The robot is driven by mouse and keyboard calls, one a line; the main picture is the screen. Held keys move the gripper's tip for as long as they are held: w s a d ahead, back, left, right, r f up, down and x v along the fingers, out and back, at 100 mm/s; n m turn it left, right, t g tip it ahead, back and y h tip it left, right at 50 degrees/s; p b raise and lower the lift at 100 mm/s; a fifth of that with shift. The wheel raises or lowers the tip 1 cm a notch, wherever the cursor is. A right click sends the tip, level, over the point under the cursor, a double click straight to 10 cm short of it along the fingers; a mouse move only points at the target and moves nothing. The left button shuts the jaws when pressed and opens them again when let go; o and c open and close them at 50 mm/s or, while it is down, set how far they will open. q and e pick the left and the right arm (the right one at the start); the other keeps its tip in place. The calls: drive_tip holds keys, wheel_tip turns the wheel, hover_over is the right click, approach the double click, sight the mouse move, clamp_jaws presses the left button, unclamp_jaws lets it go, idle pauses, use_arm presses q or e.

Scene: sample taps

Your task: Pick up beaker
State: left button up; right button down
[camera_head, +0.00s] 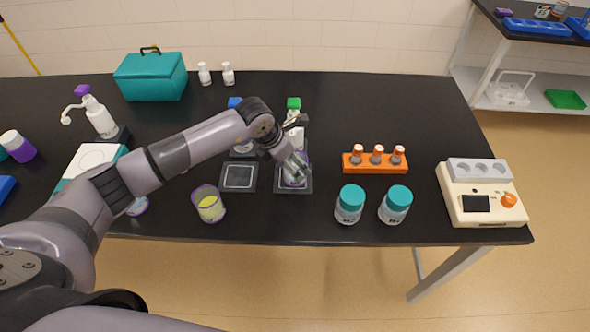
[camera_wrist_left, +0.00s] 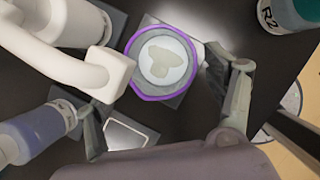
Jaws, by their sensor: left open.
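A clear beaker with a purple rim (camera_wrist_left: 137,78) stands on a square stand under the green-topped tap (camera_head: 293,104). It holds pale contents. In the head view the beaker (camera_head: 297,181) is partly hidden by my left gripper (camera_head: 294,165). The left gripper is open, with its fingers on either side of the beaker in the left wrist view (camera_wrist_left: 165,90). I cannot tell whether they touch it. The white tap spout (camera_wrist_left: 90,75) is close to the beaker's rim. My right gripper is not in view.
Another purple-rimmed beaker with yellow contents (camera_head: 209,206) stands near the front edge. An empty square stand (camera_head: 239,177) is left of the gripper. Two teal-lidded jars (camera_head: 349,204), an orange vial rack (camera_head: 375,163) and a cream device (camera_head: 480,207) are to the right.

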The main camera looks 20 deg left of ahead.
sight(295, 166)
use_arm(q)
drive_tip(key=shift+p+x, duration=0.55)
drive_tip(key=shift+x, duration=1.35)
drive_tip(key=shift+w+d+r, duration=0.1)
drive_tip(key=shift+d, duration=0.1)
drive_tip(key=c, duration=1.3)
